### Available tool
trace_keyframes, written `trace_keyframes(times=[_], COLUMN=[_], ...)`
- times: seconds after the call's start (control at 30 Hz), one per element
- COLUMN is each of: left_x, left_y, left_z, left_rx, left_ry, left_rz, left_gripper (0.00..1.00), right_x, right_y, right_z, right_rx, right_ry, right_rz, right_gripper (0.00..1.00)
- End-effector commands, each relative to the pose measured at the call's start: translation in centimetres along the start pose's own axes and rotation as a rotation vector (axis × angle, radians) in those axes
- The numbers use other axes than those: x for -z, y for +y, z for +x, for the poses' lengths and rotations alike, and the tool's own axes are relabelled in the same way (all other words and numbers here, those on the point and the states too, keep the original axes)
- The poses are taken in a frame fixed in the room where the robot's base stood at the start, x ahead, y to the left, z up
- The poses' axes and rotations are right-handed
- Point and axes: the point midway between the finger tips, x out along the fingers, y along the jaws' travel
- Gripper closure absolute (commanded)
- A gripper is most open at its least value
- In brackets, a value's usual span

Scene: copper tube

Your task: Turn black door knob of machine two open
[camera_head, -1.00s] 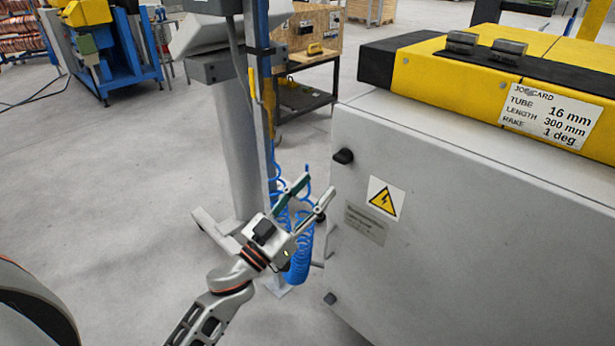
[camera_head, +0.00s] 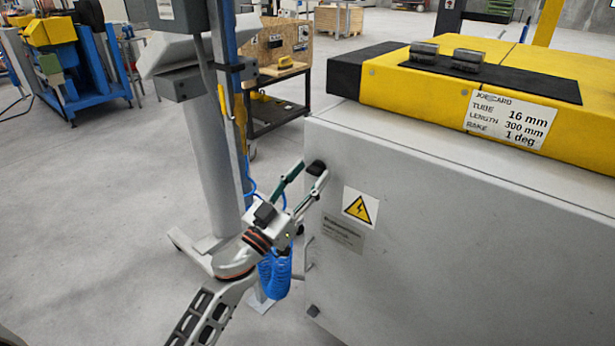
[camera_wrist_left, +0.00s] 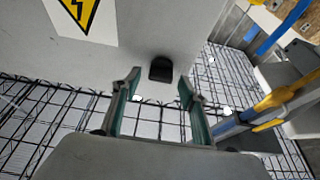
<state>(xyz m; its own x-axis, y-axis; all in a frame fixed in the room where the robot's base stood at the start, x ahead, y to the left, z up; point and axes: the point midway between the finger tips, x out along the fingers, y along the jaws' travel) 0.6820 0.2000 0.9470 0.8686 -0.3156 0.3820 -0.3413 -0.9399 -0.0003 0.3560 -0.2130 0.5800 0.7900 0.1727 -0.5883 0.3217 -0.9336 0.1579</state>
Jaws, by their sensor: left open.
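The black door knob (camera_head: 315,168) sits near the upper left corner of the grey cabinet door (camera_head: 420,230). My left gripper (camera_head: 308,171) is open, with its fingertips close to the knob in the head view. In the left wrist view the knob (camera_wrist_left: 161,69) appears just beyond the gap between the two open fingers (camera_wrist_left: 158,86), slightly above the fingertips. Nothing is between the fingers, and I cannot tell whether a fingertip touches the knob. My right gripper is out of view.
A grey post (camera_head: 212,150) with a blue coiled hose (camera_head: 275,274) stands left of the cabinet. Open floor lies further left.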

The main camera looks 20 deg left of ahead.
Motion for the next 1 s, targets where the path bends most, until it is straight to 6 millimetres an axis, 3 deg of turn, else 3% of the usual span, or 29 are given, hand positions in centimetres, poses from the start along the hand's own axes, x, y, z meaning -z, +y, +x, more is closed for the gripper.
trace_keyframes(times=[0.03,0.17,0.57,1.0], left_x=[0.0,0.0,0.1,0.4], left_y=[0.0,0.0,0.0,-0.2], left_z=[0.0,0.0,0.0,0.1], left_rx=[0.000,0.000,-0.017,-0.142], left_ry=[0.000,0.000,0.001,0.003], left_rz=[0.000,0.000,0.038,0.341], left_gripper=[0.62,0.95,0.95,0.95], right_x=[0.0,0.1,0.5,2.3], right_y=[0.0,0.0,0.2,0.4], right_z=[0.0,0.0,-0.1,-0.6], right_rx=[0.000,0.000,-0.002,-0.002], right_ry=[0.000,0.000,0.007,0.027], right_rz=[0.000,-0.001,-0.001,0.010], right_gripper=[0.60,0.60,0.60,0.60])
